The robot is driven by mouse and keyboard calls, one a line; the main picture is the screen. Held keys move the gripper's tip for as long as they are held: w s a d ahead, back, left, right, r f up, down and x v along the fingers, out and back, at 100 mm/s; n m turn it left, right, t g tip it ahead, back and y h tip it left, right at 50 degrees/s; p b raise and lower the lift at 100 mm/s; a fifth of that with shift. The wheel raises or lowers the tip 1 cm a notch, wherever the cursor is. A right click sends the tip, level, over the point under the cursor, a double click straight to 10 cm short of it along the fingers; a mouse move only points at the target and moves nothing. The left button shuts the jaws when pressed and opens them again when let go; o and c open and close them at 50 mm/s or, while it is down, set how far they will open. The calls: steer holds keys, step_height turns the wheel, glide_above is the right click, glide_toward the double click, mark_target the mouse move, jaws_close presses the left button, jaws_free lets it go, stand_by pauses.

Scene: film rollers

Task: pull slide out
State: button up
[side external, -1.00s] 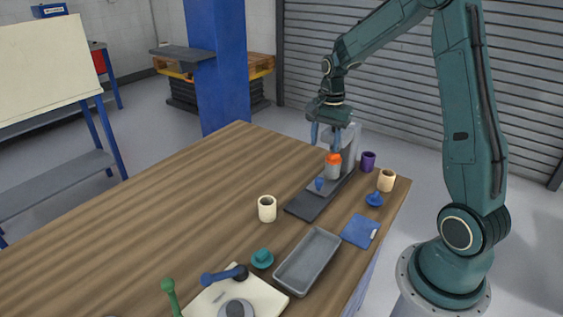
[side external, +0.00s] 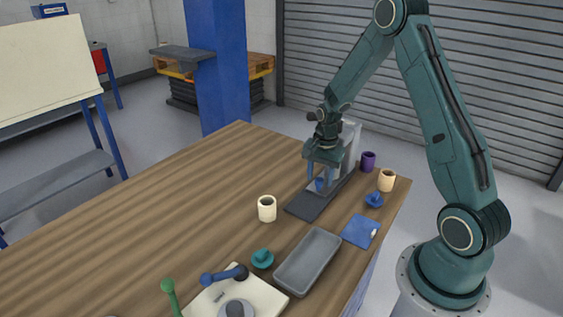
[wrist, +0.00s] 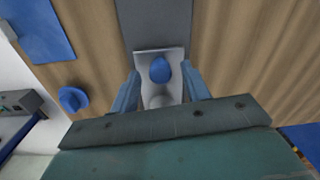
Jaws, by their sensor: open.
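The slide is a light grey plate with a blue knob (side external: 319,184) on its front part. It lies on a dark grey track (side external: 307,207) in front of a grey upright housing (side external: 351,140). In the wrist view the slide plate (wrist: 174,54) and the rounded blue knob (wrist: 161,70) are in the middle. My gripper (wrist: 160,78) is open, pointing down, with one blue finger on each side of the knob. Gaps show between fingers and knob.
A cream cup (side external: 267,209) stands left of the track. A purple cup (side external: 368,161), a tan cup (side external: 387,180), a blue knobbed piece (side external: 374,200) and a blue mat (side external: 360,231) are to the right. A grey tray (side external: 308,262) lies in front.

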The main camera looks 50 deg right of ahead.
steer(key=shift+f, duration=0.25)
steer(key=shift+c, duration=0.2)
jaws_close()
steer(key=a, duration=1)
steer(key=shift+a, duration=0.3)
steer(key=shift+c, duration=0.5)
jaws_free()
steer(key=shift+a, duration=0.1)
steer(key=shift+o, duration=0.7)
